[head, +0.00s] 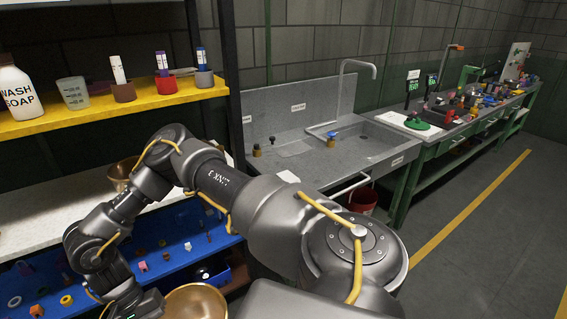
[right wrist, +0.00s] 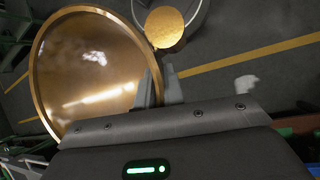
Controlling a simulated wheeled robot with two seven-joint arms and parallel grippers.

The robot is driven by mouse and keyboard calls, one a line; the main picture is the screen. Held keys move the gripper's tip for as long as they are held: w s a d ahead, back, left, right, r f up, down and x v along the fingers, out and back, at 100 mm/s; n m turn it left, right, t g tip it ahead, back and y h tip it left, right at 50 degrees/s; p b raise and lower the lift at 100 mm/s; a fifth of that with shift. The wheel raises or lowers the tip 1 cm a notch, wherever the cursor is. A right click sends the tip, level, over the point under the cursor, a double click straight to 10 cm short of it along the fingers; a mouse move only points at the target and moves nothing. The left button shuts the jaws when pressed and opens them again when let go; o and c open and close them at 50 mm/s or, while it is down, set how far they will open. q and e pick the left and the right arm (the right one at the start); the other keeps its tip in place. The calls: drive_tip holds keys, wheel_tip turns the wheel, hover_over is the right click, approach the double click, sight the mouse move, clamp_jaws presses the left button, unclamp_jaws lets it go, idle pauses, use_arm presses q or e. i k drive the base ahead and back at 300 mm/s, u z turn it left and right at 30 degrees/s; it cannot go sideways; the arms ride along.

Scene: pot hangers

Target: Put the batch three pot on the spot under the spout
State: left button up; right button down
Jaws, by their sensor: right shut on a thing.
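A brass pot (right wrist: 90,65) fills the left of the right wrist view. My right gripper (right wrist: 161,88) is shut on its rim. In the head view a brass pot (head: 195,302) shows at the bottom edge beside my right gripper, partly cut off. My right arm reaches across to the left, and its fingertips are not clear there. A second brass pot (head: 121,172) sits on the pale shelf, partly hidden by the arm. The curved spout (head: 357,64) stands over the grey sink unit (head: 285,170). No batch label is readable on any pot. My left gripper is out of view.
A yellow shelf (head: 110,112) at left holds a soap bottle (head: 17,88), a beaker (head: 73,92) and labelled tubes. A blue shelf (head: 165,263) with small items lies below. A red bucket (head: 362,200) stands under the sink. Open floor (head: 480,240) lies at right.

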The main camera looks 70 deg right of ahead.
sight(363, 148)
drive_tip(key=u, duration=0.05)
drive_tip(key=k, duration=0.45)
drive_tip(key=u, duration=1.95)
drive_tip(key=k, duration=3)
drive_tip(key=z, duration=2.95)
drive_tip(key=i, duration=0.55)
drive_tip(key=z, duration=0.05)
